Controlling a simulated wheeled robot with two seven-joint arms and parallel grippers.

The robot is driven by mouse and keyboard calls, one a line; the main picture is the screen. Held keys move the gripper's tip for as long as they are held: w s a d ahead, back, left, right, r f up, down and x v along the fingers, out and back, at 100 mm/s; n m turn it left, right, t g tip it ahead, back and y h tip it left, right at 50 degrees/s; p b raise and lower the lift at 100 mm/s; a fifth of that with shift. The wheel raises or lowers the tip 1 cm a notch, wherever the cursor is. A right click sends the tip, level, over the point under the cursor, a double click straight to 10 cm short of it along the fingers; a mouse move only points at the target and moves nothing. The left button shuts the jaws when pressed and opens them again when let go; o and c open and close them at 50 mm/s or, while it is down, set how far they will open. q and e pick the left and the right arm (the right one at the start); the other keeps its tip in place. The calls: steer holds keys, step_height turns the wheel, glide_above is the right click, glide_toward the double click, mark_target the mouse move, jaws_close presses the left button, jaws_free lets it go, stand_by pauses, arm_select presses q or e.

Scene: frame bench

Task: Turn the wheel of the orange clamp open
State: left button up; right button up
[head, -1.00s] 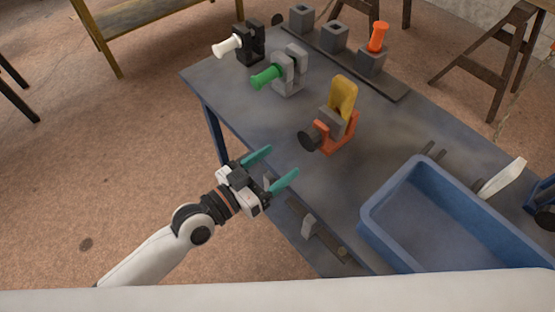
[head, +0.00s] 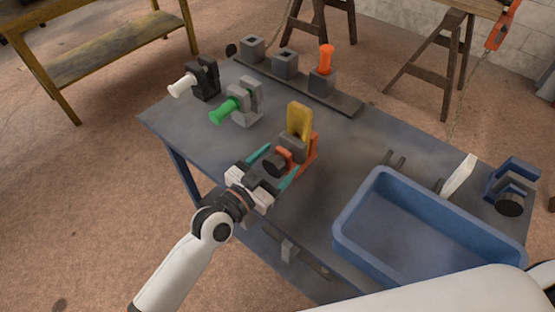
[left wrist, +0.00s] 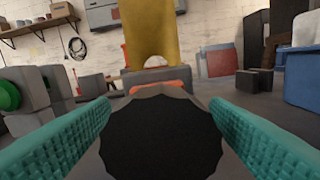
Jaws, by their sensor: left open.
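The orange clamp (head: 309,152) stands on the bench with a yellow piece (head: 299,121) upright in it. Its dark round wheel (head: 275,164) faces my left arm. My left gripper (head: 272,166) is open, with one teal finger on each side of the wheel. In the left wrist view the black wheel (left wrist: 160,138) fills the space between the fingers, and I see a gap on the finger sides near the tips. The yellow piece (left wrist: 150,38) shows behind it. My right gripper is not in view.
A green-handled clamp (head: 240,104) and a white-handled one (head: 200,80) stand at the far left. A blue bin (head: 345,236) lies to the right, with a blue clamp (head: 512,183) beyond it. A rail with grey blocks (head: 285,63) runs along the back.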

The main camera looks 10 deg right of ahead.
arm_select(q)
steer(key=shift+w+d, duration=0.15)
steer(key=shift+d, duration=0.1)
steer(key=c, duration=1)
steer(key=shift+o, duration=0.2)
steer(key=shift+n, duration=1.5)
steer(key=o, duration=1)
steer(key=shift+c, duration=0.2)
steer(key=v, duration=1.2)
